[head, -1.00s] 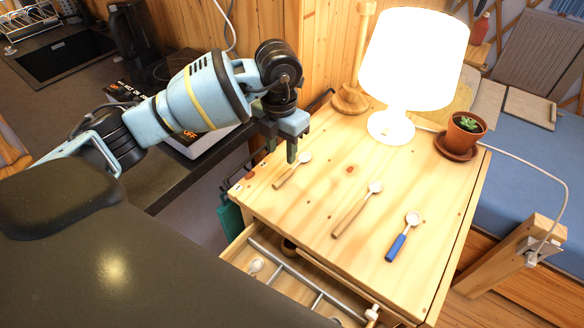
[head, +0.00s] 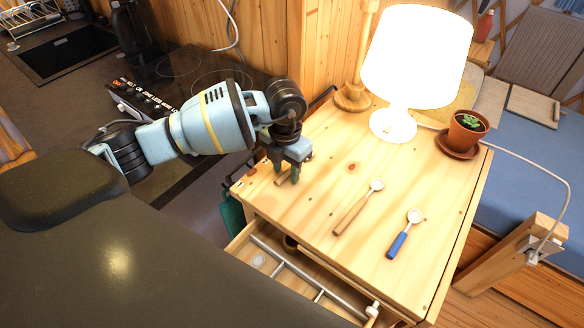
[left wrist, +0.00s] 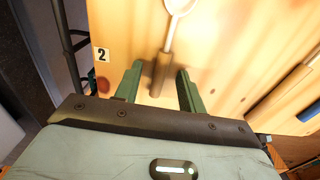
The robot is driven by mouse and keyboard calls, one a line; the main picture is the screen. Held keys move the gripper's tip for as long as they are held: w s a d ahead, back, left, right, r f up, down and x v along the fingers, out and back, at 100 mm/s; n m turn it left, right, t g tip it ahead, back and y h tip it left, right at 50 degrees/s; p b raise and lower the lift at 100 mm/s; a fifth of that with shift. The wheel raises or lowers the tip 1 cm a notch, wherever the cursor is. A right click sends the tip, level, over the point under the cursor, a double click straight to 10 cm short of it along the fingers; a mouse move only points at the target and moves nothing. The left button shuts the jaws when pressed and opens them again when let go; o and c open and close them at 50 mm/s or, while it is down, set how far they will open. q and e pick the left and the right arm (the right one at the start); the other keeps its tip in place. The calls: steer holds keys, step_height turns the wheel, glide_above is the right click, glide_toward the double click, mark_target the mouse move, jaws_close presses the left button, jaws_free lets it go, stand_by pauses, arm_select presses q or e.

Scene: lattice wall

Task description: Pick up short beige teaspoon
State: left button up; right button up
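The short beige teaspoon (left wrist: 168,45) lies on the wooden table top. In the left wrist view its pale bowl is at the top edge and its brown handle runs down between my fingers. In the head view my gripper hides most of it and only part of the handle (head: 282,181) shows. My left gripper (head: 287,175) points down over it. In the left wrist view the gripper's two green fingers (left wrist: 160,72) are open, one on each side of the handle, with gaps showing. My right gripper is in neither view.
A longer brown-handled spoon (head: 352,212) and a blue-handled spoon (head: 399,244) lie to the right. A lit lamp (head: 415,60) and a potted plant (head: 464,133) stand at the back. An open drawer (head: 290,272) is below the table's front.

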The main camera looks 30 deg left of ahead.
mark_target(286, 176)
arm_select(q)
jaws_close()
stand_by(0.3)
steer(key=shift+r, duration=0.45)
steer(key=r, duration=0.2)
steer(key=shift+s+d+r, duration=0.25)
steer(key=shift+s+r, duration=0.1)
steer(key=s+d+r, duration=0.1)
steer(key=s+d, duration=0.6)
steer(key=s, duration=0.6)
steer(key=shift+s+d+r, duration=0.15)
steer(key=shift+d+r, duration=0.05)
